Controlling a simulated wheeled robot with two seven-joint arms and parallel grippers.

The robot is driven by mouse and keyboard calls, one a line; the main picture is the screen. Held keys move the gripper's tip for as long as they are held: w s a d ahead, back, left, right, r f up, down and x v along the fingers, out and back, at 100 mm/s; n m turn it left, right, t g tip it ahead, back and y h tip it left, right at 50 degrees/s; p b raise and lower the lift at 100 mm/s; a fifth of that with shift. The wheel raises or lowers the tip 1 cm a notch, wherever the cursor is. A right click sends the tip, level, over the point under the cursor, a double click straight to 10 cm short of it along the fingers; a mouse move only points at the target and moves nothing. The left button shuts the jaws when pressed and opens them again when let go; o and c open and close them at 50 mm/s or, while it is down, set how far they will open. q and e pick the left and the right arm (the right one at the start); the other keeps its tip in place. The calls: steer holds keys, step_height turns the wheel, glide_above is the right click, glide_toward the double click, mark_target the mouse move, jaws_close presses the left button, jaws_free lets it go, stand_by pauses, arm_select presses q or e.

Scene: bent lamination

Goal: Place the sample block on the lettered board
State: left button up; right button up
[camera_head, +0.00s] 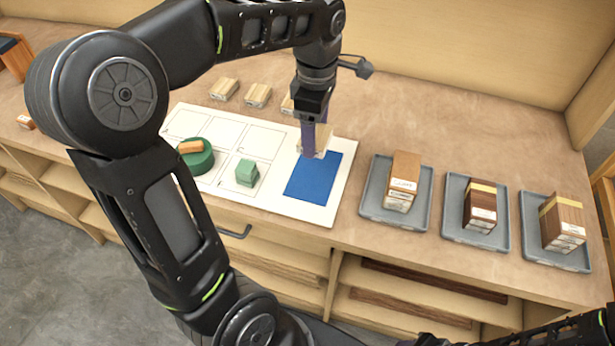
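The white board (341,181) lies on the bench, with outlined cells on its left and middle and a blue square (314,178) on its right; any letters are too small to read. My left gripper (317,148) points down over the board, at the far edge of the blue square. A pale wood block (327,144) shows at its fingertips, partly hidden by the fingers. I cannot tell whether the fingers grip it or whether it touches the board. A green block (247,173) sits in a near cell. My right gripper is out of view.
An orange block (190,147) rests on a green disc (203,161) on the board. Several pale blocks (257,95) stand behind it. Three grey trays (372,211) with wood blocks (403,181) line the right. The bench behind the trays is clear.

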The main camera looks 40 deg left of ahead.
arm_select(q)
steer(key=shift+w, duration=0.15)
glide_above(314, 173)
steer(key=shift+f+p, duration=0.35)
steer(key=shift+f, duration=2.8)
steer(key=shift+f, duration=1.85)
steer(key=shift+f, duration=0.1)
steer(key=shift+f, duration=0.15)
steer(key=o, duration=1.4)
steer(key=shift+r, duration=0.2)
